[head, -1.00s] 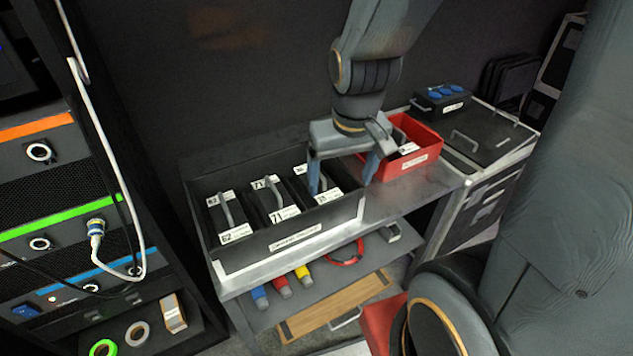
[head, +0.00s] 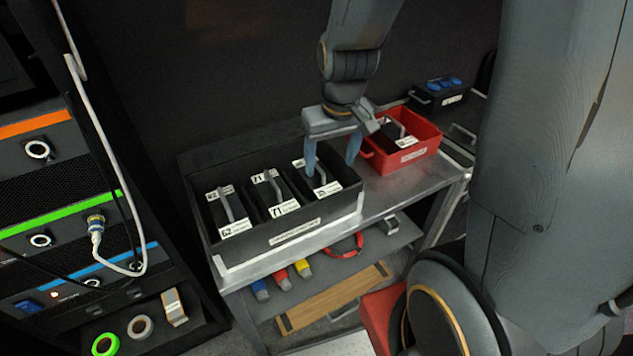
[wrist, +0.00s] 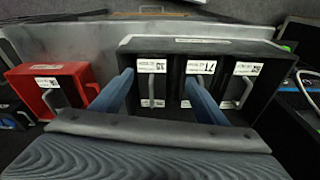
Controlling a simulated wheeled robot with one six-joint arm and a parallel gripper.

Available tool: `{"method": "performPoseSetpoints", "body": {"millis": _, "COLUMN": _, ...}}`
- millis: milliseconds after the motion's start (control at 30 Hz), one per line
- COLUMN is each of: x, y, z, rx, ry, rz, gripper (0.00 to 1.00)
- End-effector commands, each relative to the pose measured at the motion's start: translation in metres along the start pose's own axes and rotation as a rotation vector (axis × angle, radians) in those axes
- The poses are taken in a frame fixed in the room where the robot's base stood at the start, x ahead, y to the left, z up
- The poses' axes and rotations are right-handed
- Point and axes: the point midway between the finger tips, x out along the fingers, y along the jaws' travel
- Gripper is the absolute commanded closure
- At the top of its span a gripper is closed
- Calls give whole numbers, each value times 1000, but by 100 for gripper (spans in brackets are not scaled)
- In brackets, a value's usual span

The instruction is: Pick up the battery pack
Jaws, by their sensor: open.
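Three dark battery packs with grey handles and white labels stand in a row in a black tray (head: 243,243): a left one (head: 228,208), a middle one (head: 272,192) and a right one (head: 318,178). A fourth dark pack (head: 397,135) lies in a red bin (head: 422,160). My gripper (head: 331,165) is open and empty over the right pack of the tray. In the wrist view my gripper (wrist: 160,98) has its fingers on either side of that pack (wrist: 152,84), its handle between them. Whether the fingers touch anything is unclear.
The tray and bin stand on a grey metal cart (head: 395,203). Its lower shelf holds coloured connectors, a red cable ring (head: 345,245) and a wooden board (head: 335,298). An equipment rack (head: 60,180) with a white cable stands at the left. A black box (head: 440,95) is beyond the bin.

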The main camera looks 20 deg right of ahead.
Motion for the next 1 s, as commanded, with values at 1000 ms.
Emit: {"method": "performPoseSetpoints", "body": {"millis": 1000, "x": 120, "y": 21, "z": -71, "rx": -118, "ry": -22, "rz": -18, "gripper": 33}}
